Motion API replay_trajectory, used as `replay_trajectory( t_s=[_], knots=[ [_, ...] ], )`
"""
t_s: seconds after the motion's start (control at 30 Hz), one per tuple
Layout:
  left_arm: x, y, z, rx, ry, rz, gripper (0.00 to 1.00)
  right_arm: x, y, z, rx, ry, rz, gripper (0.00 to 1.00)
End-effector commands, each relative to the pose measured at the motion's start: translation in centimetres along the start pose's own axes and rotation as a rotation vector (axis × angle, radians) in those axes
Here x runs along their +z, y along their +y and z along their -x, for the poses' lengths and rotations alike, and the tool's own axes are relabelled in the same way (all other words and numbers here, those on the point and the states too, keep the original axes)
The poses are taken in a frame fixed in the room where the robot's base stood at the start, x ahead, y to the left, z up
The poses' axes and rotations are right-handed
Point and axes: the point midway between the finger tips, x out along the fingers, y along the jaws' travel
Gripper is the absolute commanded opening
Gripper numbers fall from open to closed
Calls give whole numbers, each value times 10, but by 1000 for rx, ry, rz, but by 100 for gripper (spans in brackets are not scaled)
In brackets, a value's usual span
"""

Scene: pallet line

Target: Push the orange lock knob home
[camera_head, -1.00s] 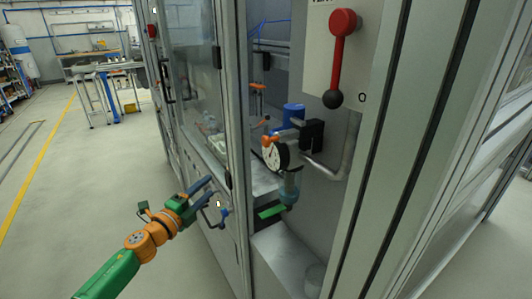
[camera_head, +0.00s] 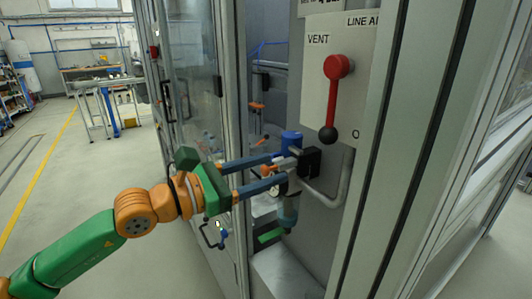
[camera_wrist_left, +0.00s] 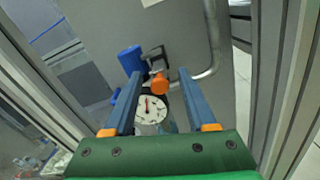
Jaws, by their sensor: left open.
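The orange lock knob (camera_wrist_left: 158,83) shows in the left wrist view just above a white dial gauge (camera_wrist_left: 151,112), beside a black clamp block. It lies between the lines of my two fingers, near the tips. In the head view a bit of the orange knob (camera_head: 269,169) shows between the fingers, and the gauge is mostly hidden behind the lower one. My left gripper (camera_head: 286,167) is open, its blue fingers reaching toward the knob from the left. It also shows in the left wrist view (camera_wrist_left: 160,72). I cannot tell whether it touches the knob. My right gripper is out of view.
A blue cylinder (camera_head: 291,142) and a black block (camera_head: 309,160) sit close by the fingertips. A bent grey pipe (camera_head: 338,195) runs at right. A red lever (camera_head: 332,98) hangs above on the vent panel. A cabinet frame post (camera_head: 236,100) stands left of the opening.

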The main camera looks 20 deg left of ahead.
Motion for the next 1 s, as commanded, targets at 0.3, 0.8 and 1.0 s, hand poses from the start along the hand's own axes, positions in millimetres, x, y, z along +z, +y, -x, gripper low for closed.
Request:
replay_trajectory(
  t_s=[0.3, 0.8, 1.0],
  knots=[
    [-1, 0, -4, 0, 0, 0, 56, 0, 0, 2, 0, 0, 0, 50],
    [-1, 0, -4, 1, -1, 0, 0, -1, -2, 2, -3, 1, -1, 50],
    [0, 0, -4, 1, -1, 0, 0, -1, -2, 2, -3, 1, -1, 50]
  ],
)
